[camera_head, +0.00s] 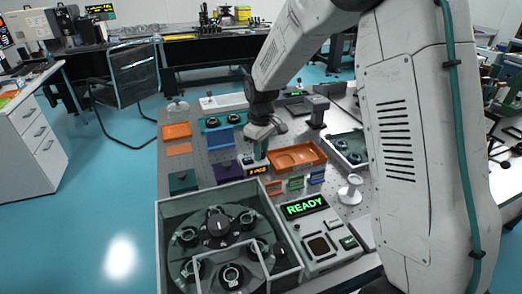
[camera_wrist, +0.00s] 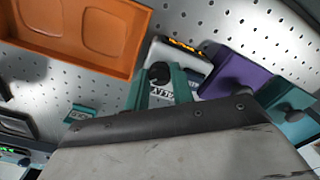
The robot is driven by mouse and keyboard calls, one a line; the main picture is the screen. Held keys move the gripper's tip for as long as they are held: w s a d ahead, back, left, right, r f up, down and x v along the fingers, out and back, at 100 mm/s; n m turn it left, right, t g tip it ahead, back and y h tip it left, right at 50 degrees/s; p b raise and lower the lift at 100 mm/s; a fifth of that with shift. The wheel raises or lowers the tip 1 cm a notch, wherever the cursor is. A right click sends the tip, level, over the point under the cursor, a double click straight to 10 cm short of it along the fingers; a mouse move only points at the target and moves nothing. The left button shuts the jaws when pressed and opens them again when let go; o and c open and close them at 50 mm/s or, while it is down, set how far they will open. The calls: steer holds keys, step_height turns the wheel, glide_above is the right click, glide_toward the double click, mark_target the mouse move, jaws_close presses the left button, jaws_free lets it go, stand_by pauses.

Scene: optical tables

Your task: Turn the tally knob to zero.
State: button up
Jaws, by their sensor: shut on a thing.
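The tally unit is a small pale box with a lit amber display (camera_head: 258,170), whose digits are too small to read surely. In the wrist view the box (camera_wrist: 182,58) shows its display at an angle, a black round knob (camera_wrist: 160,72) and a white label reading TALLY upside down. My gripper (camera_head: 260,156) points down at the unit from above. In the wrist view the teal fingers of my gripper (camera_wrist: 160,82) stand on either side of the knob and are shut on it. The knob's pointer mark cannot be made out.
An orange tray (camera_head: 297,157) lies close to the right of the unit. A purple block (camera_head: 227,172) stands close to the left. A grey bin with a black carousel (camera_head: 218,228) and a READY panel (camera_head: 305,206) are in front. The perforated tabletop has small bare patches.

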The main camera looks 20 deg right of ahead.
steer(key=m, duration=0.4)
steer(key=shift+m, duration=0.3)
steer(key=shift+w+r+m, duration=0.1)
steer(key=shift+m, duration=2.2)
